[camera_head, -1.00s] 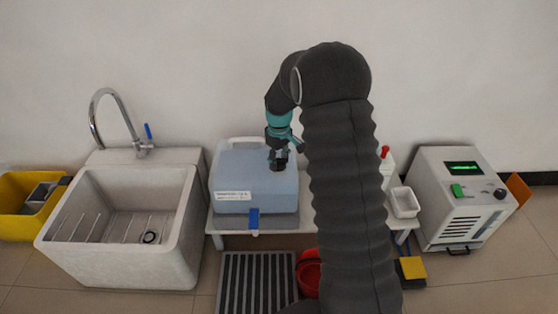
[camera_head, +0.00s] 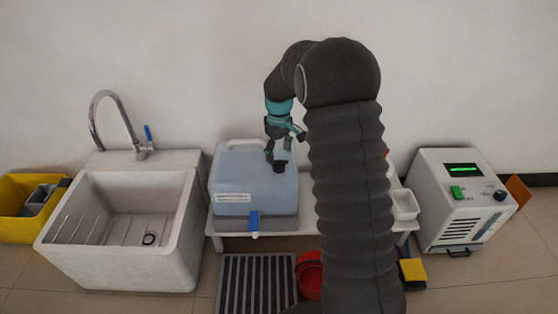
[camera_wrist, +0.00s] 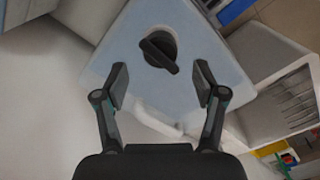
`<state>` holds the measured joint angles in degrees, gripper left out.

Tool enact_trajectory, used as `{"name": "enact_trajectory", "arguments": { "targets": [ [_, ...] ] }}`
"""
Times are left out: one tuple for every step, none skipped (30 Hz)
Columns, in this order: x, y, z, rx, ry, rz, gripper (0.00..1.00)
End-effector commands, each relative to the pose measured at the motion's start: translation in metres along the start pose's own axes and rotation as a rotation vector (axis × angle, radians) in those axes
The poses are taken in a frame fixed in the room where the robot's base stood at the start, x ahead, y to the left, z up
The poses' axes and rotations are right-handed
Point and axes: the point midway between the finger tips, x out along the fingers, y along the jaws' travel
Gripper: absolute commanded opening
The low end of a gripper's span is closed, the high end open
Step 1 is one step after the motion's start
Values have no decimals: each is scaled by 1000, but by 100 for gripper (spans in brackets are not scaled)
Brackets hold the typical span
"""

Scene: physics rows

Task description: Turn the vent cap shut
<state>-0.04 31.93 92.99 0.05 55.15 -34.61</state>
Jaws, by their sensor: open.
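The vent cap (camera_wrist: 158,50) is a round black cap with a raised bar grip, on top of a pale blue container (camera_wrist: 190,30). In the wrist view the bar slants from upper left to lower right. In the head view the cap (camera_head: 279,167) sits on the container's top (camera_head: 232,180), near its right side. My gripper (camera_wrist: 161,80) is open and empty, its two fingers apart on either side below the cap in the wrist view. In the head view my gripper (camera_head: 278,153) hangs just above the cap, apart from it as far as I can tell.
The container stands on a low white table (camera_head: 290,227) with a blue tap (camera_head: 254,222) at its front. A sink (camera_head: 120,265) with a faucet is on the left. A grey machine (camera_head: 445,205) and a white tray (camera_head: 404,204) are on the right. My arm hides part of the table.

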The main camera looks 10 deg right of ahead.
Motion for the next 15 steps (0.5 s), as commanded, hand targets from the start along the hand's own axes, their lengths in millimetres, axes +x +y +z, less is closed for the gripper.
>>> {"name": "enact_trajectory", "arguments": {
  "targets": [
    [-12, 1, 0, 0, 4, 3, 70],
    [-18, 0, 0, 0, 4, 3, 70],
    [-26, 1, 0, 0, 4, 3, 70],
    [-31, 1, 0, 0, 3, 2, 70],
    [-37, 1, 0, 0, 3, 2, 70],
    [-44, 0, 0, 0, 2, 2, 70],
    [-48, 1, 0, 0, 3, 2, 70],
    [-52, 1, 0, 0, 2, 2, 70],
    [-57, 0, 0, 0, 1, 1, 70],
    [-60, 1, 0, 0, 1, 1, 70],
    [-63, 1, 0, 0, 1, 1, 70],
    [-67, 1, 0, 0, 1, 1, 70],
    [-69, 1, 0, 0, 1, 1, 70],
    [-70, 0, 0, 0, 0, 1, 70],
    [-72, 0, 0, 0, 0, 1, 70]
  ]
}}
